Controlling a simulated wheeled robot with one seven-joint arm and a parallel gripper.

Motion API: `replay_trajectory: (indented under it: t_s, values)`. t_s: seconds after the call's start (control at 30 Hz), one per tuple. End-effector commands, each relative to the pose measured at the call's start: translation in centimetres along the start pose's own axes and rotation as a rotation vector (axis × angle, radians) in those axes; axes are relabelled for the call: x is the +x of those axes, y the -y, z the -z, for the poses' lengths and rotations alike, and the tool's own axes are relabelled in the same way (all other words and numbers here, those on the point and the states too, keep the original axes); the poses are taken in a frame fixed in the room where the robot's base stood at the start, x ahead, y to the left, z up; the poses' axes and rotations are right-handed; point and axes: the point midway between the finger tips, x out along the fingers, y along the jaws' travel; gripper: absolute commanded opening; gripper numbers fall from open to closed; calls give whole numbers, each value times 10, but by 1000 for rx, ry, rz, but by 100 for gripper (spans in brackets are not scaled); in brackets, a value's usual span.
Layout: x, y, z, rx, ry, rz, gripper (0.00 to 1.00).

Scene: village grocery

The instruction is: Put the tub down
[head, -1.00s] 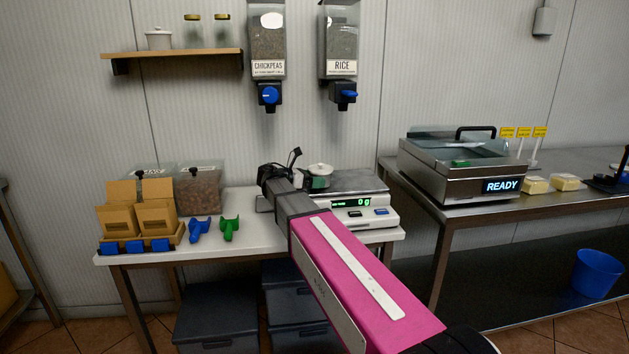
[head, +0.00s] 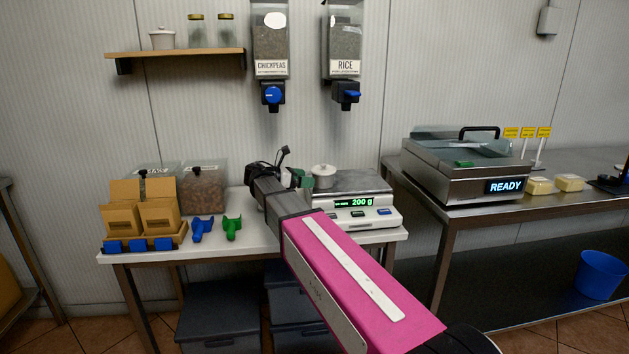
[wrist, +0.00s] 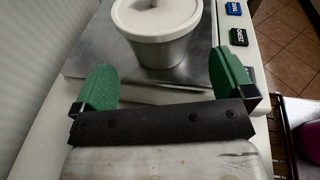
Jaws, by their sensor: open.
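In the wrist view the tub (wrist: 157,30) sits on the pan (wrist: 194,75), beyond my gripper. My gripper (wrist: 163,82) has two green finger pads spread wide apart, with nothing between them. The tub is just ahead of the fingertips, apart from them. In the head view my gripper (head: 306,179) is at the left of the tub, partly hidden by my arm.
Chickpea (head: 270,45) and rice (head: 345,45) dispensers hang above. A machine reading READY (head: 466,170) stands on the right counter.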

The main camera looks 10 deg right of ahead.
Motion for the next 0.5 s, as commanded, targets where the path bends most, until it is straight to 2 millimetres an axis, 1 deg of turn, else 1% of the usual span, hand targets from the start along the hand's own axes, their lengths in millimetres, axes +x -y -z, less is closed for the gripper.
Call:
replay_trajectory:
  t_s: [0.03,0.2,0.33,0.5]
  values:
    - [-12,-1,0,0,1,-3,100]
    - [-43,-1,0,1,1,-2,100]
    - [-58,0,0,1,2,0,100]
    - [-67,0,-1,1,2,1,100]
